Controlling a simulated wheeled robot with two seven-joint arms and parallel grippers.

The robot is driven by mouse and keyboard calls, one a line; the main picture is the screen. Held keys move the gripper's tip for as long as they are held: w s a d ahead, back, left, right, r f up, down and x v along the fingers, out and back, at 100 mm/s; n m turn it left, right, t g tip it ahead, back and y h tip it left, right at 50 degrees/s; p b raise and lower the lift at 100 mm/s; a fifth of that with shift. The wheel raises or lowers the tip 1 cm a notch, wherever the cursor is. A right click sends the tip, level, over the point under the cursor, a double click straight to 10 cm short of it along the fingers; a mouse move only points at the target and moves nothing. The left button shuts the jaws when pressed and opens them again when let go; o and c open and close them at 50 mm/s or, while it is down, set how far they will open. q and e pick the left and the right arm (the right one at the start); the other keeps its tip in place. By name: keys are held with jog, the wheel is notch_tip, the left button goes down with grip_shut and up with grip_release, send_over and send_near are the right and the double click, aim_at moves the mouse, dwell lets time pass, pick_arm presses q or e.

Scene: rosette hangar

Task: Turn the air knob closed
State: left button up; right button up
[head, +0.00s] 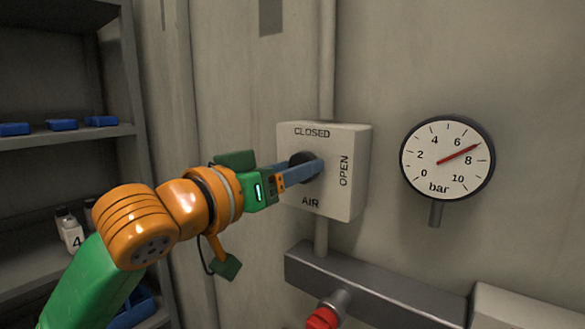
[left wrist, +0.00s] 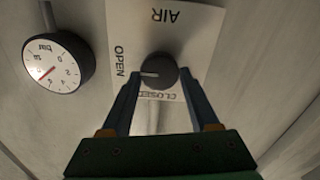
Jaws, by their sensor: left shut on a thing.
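The air knob (left wrist: 158,68) is a dark round knob on a pale square box (head: 345,198) fixed to the wall. The box is lettered CLOSED at the top, OPEN at the right and AIR at the bottom. In the left wrist view the knob's white mark points toward OPEN. My left gripper (head: 313,168) reaches in from the left and is shut on the knob, with one finger on each side in the left wrist view (left wrist: 160,78). In the head view the fingers hide part of the knob. My right gripper is in neither view.
A round gauge (head: 448,158) marked bar hangs right of the box, its red needle between 6 and 8. A grey rail (head: 375,287) and a red-capped fitting (head: 322,318) are below. Shelves (head: 75,139) with blue trays stand at the left.

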pick_arm(q)
jog(key=shift+a+f+n+p, duration=0.1)
jog(key=shift+n+p, duration=0.3)
jog(key=shift+n, duration=4.05)
jog(key=shift+a+f+n+p, duration=0.1)
jog(key=shift+n+p, duration=0.25)
jog(key=shift+n, duration=4.1)
jog(key=o, duration=1.4)
jog(key=shift+w, duration=0.15)
jog(key=shift+c, duration=0.2)
jog(key=shift+d, duration=0.1)
